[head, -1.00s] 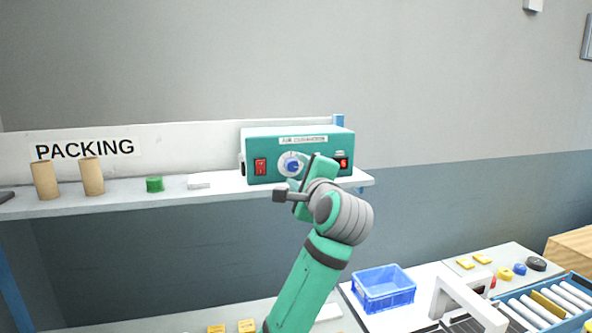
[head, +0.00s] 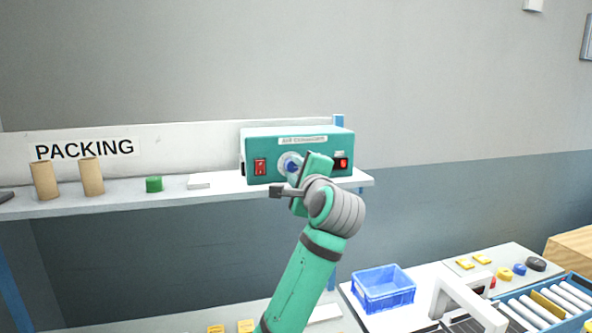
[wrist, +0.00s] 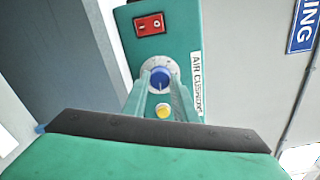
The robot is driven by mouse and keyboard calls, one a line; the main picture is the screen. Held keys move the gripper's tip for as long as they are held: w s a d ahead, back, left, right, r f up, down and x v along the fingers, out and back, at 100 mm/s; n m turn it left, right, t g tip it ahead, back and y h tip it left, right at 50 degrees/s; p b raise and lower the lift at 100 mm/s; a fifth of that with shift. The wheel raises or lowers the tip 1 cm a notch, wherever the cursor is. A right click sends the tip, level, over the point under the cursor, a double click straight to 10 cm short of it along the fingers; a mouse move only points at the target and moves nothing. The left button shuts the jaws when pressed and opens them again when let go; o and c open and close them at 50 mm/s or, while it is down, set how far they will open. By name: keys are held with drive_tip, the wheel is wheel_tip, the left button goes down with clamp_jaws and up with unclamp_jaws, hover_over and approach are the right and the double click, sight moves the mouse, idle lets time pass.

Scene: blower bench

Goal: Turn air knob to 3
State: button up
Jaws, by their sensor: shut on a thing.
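The teal air blower box (head: 290,146) stands on the shelf, with a label along its top edge. Its blue air knob (head: 291,167) sits on a pale round dial at the front. In the wrist view the knob (wrist: 159,77) lies between the tips of my two fingers, and my gripper (wrist: 160,82) is shut on it. A light pointer line shows on the knob, but the dial numbers are too small to read. In the head view my gripper (head: 296,170) reaches the knob from the right and partly covers the front panel.
A red switch (head: 260,167) is left of the knob and a red indicator (head: 343,163) right of it. Two cardboard tubes (head: 91,177), a green roll (head: 154,184) and a white block (head: 199,181) stand further left on the shelf (head: 120,200). A blue crate (head: 383,289) is below.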

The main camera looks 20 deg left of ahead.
drive_tip(key=shift+f, duration=0.1)
drive_tip(key=n, duration=0.4)
drive_tip(key=shift+n, duration=0.3)
drive_tip(key=n, duration=0.5)
drive_tip(key=shift+n, duration=1.2)
drive_tip(key=shift+w+d+n, duration=0.1)
drive_tip(key=shift+d+n, duration=0.15)
drive_tip(key=shift+n, duration=0.55)
drive_tip(key=n, duration=0.5)
drive_tip(key=shift+a+n, duration=0.2)
drive_tip(key=shift+n, duration=0.2)
drive_tip(key=shift+a, duration=0.1)
